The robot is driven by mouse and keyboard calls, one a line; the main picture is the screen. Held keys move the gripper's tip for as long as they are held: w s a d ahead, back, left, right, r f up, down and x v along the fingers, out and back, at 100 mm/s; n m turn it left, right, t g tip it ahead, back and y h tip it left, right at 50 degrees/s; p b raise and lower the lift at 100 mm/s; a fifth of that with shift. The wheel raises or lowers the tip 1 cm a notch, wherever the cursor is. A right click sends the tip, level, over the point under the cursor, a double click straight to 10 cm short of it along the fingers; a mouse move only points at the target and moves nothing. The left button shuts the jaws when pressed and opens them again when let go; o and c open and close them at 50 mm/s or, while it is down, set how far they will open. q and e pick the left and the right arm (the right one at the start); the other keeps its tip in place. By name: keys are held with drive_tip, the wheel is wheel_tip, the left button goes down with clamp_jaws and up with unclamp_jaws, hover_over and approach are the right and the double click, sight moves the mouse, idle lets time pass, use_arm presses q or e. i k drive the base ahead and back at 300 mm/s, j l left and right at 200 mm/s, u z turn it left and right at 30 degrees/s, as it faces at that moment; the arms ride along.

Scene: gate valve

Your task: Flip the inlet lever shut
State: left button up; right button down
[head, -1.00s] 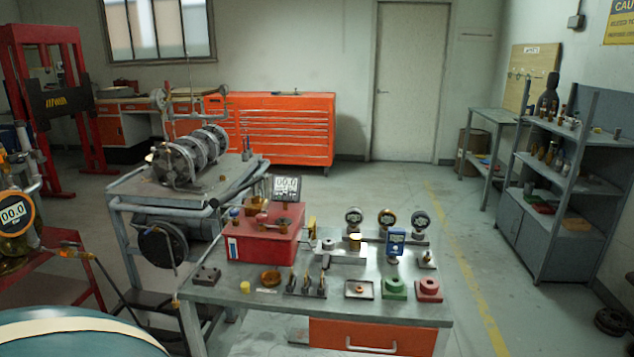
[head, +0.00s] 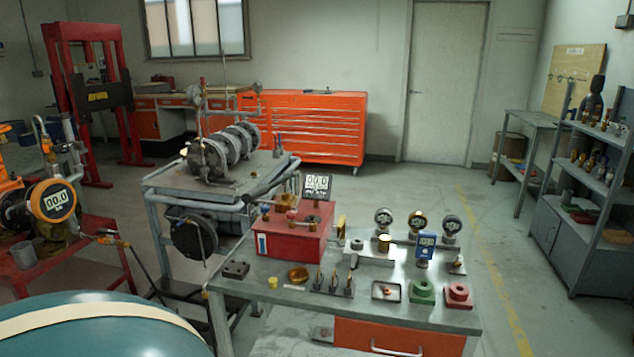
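Neither of my grippers shows in the head view. The flanged valve assembly (head: 225,147) with a thin upright stem sits on a grey wheeled cart (head: 165,181) left of centre. A dark bar-like part (head: 270,181) lies at the cart's right edge. A red box (head: 290,240) with brass fittings and a small digital readout (head: 317,187) stands on the metal workbench (head: 245,303), with a small yellow upright part (head: 341,226) at its right side. A hose fitting with an orange part (head: 108,238) is at the left red stand. I cannot tell which part is the inlet lever.
A digital gauge with an orange rim (head: 54,201) stands on a red stand (head: 65,275) at left. A teal rounded body (head: 110,340) fills the lower left. Several gauges and small parts crowd the bench. An orange tool chest (head: 310,127) stands behind; the floor at right (head: 440,205) is open.

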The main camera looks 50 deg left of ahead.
sight(101, 230)
drive_tip(key=j+u, duration=0.1)
drive_tip(key=u, duration=0.35)
drive_tip(key=j+u, duration=0.1)
drive_tip(key=u, duration=0.35)
drive_tip(key=j+u, duration=0.1)
drive_tip(key=u, duration=0.3)
drive_tip(key=i+u, duration=0.1)
drive_tip(key=u, duration=0.35)
drive_tip(key=i+j+u, duration=0.95)
drive_tip(key=i, duration=0.5)
drive_tip(key=i+j+u, duration=0.1)
drive_tip(key=i+j, duration=0.15)
drive_tip(key=i, duration=0.4)
